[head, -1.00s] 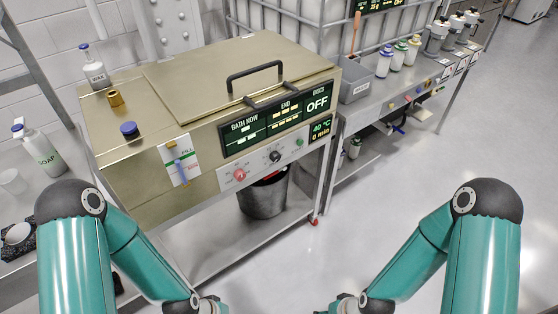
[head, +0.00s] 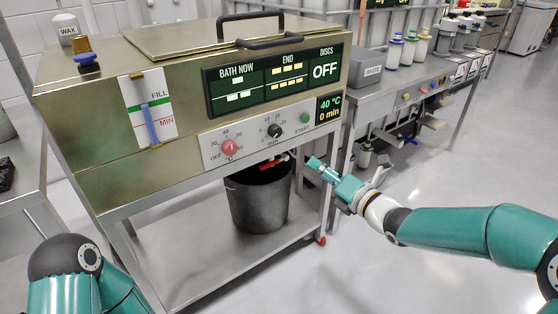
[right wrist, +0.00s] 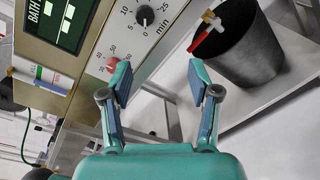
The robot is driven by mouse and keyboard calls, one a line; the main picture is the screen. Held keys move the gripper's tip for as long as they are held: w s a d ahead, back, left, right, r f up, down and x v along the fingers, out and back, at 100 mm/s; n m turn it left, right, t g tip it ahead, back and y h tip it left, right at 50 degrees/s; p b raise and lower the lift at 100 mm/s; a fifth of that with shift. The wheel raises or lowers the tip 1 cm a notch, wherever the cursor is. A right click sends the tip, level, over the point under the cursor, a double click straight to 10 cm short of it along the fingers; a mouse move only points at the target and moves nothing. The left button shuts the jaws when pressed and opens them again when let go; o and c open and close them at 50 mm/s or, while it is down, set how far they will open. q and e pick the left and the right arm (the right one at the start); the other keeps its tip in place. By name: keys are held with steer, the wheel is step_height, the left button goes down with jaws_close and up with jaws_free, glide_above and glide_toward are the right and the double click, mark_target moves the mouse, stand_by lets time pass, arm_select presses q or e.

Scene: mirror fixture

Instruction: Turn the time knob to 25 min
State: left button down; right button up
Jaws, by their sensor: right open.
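The time knob (head: 274,131) is a small black dial marked "min" on the front panel of a brass-coloured bath machine (head: 80,120). It also shows at the top of the right wrist view (right wrist: 145,15), with 5, 10 and 25 readable around it. The display (head: 329,107) reads 40 °C and 0 min. My right gripper (head: 322,170) is in front of the machine, below and to the right of the knob, not touching it. In the right wrist view its fingers (right wrist: 160,80) are spread and empty. My left gripper is out of view.
A red temperature knob (head: 229,147) sits left of the time knob, and a green START button (head: 305,117) to its right. A dark bucket (head: 258,200) stands on the shelf below. A lower bench with bottles (head: 395,48) is at right. The floor in front is clear.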

steer(key=r+n+y, duration=0.1)
steer(key=n, duration=0.2)
arm_select(q)
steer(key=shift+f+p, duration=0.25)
steer(key=shift+p, duration=0.1)
arm_select(e)
glide_toward(278, 133)
steer(key=x, duration=0.9)
steer(key=shift+a+f, duration=0.1)
steer(key=c, duration=1.1)
steer(key=shift+c, duration=0.2)
